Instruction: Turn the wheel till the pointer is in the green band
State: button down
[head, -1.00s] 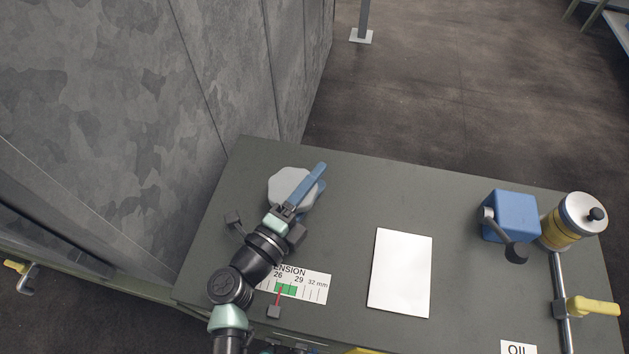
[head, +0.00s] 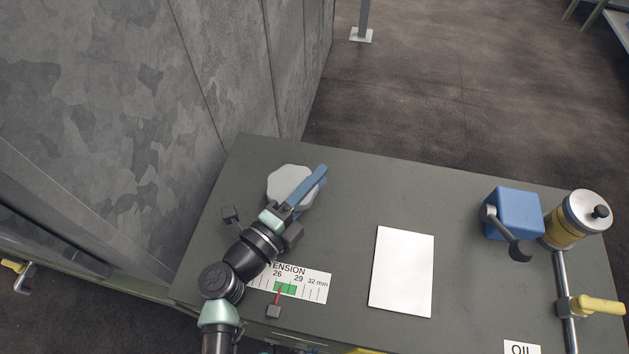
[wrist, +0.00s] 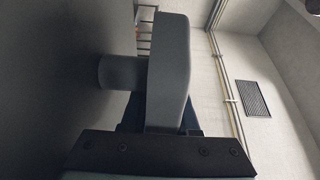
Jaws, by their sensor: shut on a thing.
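The wheel (head: 284,184) is a light grey, many-sided disc standing at the back left of the bench. It also shows in the wrist view (wrist: 168,70) as a grey rim with a short round shaft. My gripper (head: 307,190) has long blue fingers and is shut on the wheel, one finger to each side; the fingers are partly hidden in the wrist view. The TENSION scale (head: 318,287) lies in front of my arm, with its left end partly covered. The red pointer (head: 279,295) lies over the left part of the green band (head: 289,289), near the 26 mark.
A blank white sheet (head: 402,272) lies mid-bench. A blue box with a black-knobbed crank (head: 515,213), a yellow-and-silver canister (head: 580,220) and a yellow-handled pipe (head: 597,306) stand at the right. A grey wall (head: 130,120) rises close on the left.

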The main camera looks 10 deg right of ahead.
jog(key=m+g+h+b, duration=0.1)
jog(key=b, duration=0.1)
jog(key=m+g+h+b, duration=0.1)
jog(key=g+b, duration=0.1)
jog(key=s+f+m+g+h+b, duration=0.1)
jog(key=b, duration=0.1)
jog(key=shift+s+m+h, duration=0.1)
jog(key=shift+m+h, duration=0.2)
jog(key=m+g+b, duration=0.1)
jog(key=m+g+h+b, duration=0.1)
jog(key=g+b, duration=0.1)
jog(key=shift+s+a+r, duration=0.1)
jog(key=shift+s+r, duration=0.05)
jog(key=shift+s, duration=0.2)
jog(key=shift+s+a+r+m+g+h+b, duration=0.1)
jog(key=shift+s+m+g+h+b, duration=0.1)
jog(key=shift+m+g+b, duration=0.3)
jog(key=shift+s+a+r+m+g+h+b, duration=0.1)
jog(key=shift+m+g+h+b, duration=0.1)
jog(key=shift+g+b, duration=0.5)
jog(key=shift+r, duration=0.1)
jog(key=c, duration=0.7)
grip_release()
